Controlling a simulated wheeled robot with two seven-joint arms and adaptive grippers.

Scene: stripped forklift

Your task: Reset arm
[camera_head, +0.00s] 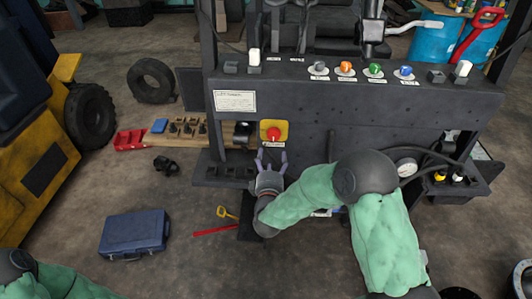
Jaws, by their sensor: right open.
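My right gripper (271,162) is in the middle of the head view, its two fingers pointing up and spread apart. It is open and empty. It sits just below a red round button (273,134) on a yellow plate, on the front of the dark forklift panel (330,118). Whether the fingertips touch the plate cannot be told. My right arm, in a green sleeve, reaches in from the lower right. My left arm shows only as a green sleeve and dark joint at the bottom left corner; its gripper is out of the picture.
Colored knobs (345,69) line the panel top, with white-tipped switches at both ends. A gauge (406,166) and hoses are at the right.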

